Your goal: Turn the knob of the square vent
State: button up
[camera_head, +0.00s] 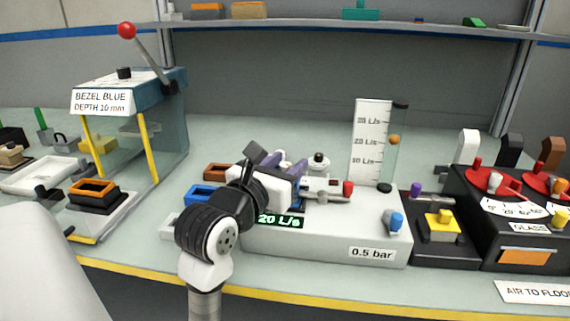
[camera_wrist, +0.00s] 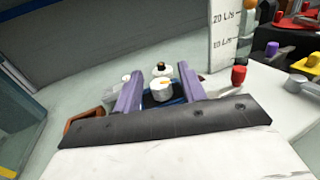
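In the wrist view, a white round knob (camera_wrist: 161,90) with a small orange mark sits on a dark, blue-edged base, which I take to be the square vent (camera_wrist: 178,99). My gripper's two purple fingers (camera_wrist: 160,76) are apart, one on each side of the knob, with gaps visible. I cannot tell how deep the fingertips reach. In the head view my gripper (camera_head: 288,166) is over the left back part of the white 0.5 bar module (camera_head: 330,238). It hides the knob there and most of the vent.
A pale fitting with a dark top (camera_head: 318,163) stands just behind. A red-ended valve (camera_head: 347,189) and the flow scale (camera_head: 369,143) are to the right. A blue square frame (camera_head: 200,195) and a brown block (camera_head: 217,171) lie left. The bezel press (camera_head: 125,95) stands farther left.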

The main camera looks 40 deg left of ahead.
grip_shut()
jog(key=shift+f+m+h, duration=0.1)
jog(key=shift+m+h, duration=0.2)
jog(key=shift+h, duration=0.1)
jog(key=shift+m+h, duration=0.3)
jog(key=shift+h, duration=0.2)
jog(key=shift+o, duration=0.2)
grip_release()
jog(key=shift+s+b, duration=0.15)
jog(key=shift+b, duration=0.15)
jog(key=s+d+b, duration=0.1)
jog(key=s, duration=1.2)
jog(key=shift+s+d+b, duration=0.2)
jog(key=shift+s+b, duration=0.05)
jog(key=shift+b, duration=0.15)
